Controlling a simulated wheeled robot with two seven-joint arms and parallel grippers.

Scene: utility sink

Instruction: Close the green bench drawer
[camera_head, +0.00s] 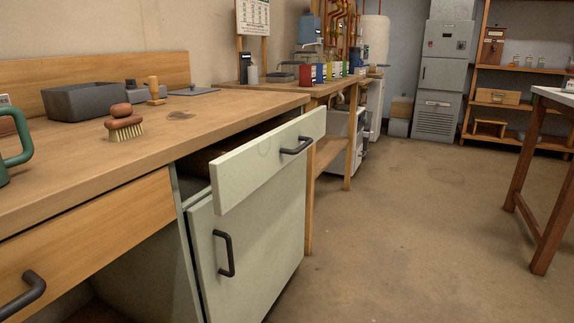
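The pale green bench drawer (262,160) is pulled open under the wooden bench top. Its front stands out from the cabinet, with a dark gap behind it. The drawer has a black bar handle (296,146) towards its right end. Below it is a green cabinet door (245,245) with a vertical black handle (224,253); this door looks shut. Neither of my grippers shows in the head view.
The bench top (150,140) holds a brush (124,125), a grey bin (91,101) and a green-handled item (12,150). A wooden drawer (90,225) is at left. The floor (420,220) right of the cabinet is clear. A table (545,180) stands far right.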

